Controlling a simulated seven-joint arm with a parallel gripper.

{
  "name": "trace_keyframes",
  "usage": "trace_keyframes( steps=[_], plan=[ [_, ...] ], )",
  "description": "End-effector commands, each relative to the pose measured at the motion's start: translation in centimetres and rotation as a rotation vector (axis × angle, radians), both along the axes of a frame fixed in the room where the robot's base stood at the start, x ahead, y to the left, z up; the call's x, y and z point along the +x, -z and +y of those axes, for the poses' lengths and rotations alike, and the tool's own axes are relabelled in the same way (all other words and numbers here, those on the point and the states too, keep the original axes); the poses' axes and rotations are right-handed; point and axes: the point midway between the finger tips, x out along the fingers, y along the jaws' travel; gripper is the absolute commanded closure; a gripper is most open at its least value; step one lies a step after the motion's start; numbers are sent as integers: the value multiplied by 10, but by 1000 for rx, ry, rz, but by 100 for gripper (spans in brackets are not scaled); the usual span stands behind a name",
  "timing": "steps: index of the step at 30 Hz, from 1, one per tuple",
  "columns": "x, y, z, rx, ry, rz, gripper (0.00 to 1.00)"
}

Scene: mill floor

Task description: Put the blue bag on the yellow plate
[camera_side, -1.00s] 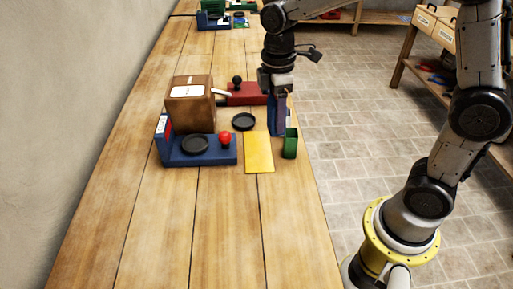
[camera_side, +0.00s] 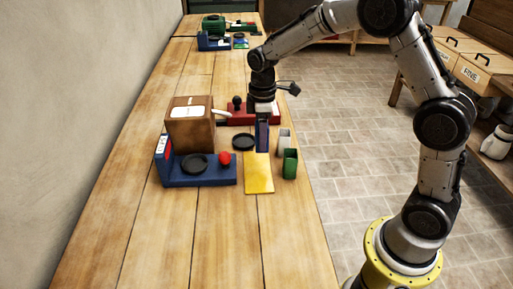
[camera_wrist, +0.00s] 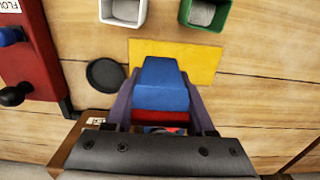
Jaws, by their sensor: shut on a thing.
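My gripper (camera_side: 262,138) is shut on the blue bag (camera_wrist: 160,82), which sits between its two purple fingers in the wrist view. A red patch shows at the bag's near end. In the side view the bag hangs upright, its lower end at the far edge of the yellow plate (camera_side: 259,178). In the wrist view the bag covers part of the plate (camera_wrist: 203,62), a flat yellow rectangle on the wooden bench. The gap between bag and plate is hard to judge.
A grey cup (camera_side: 284,139) and a green cup (camera_side: 290,164) stand right of the plate. A black round dish (camera_side: 244,142) lies behind it. The front bench is clear.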

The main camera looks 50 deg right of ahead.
Motion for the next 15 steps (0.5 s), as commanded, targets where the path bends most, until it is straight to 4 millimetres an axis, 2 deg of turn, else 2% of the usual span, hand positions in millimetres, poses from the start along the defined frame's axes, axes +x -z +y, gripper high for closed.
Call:
trace_keyframes(
  steps=[3, 11, 15],
  plan=[
    [11, 13, 0, 0, 0, 1, 100],
    [22, 26, -1, 0, 0, 0, 100],
    [20, 47, -1, 0, 0, 3, 100]
  ],
)
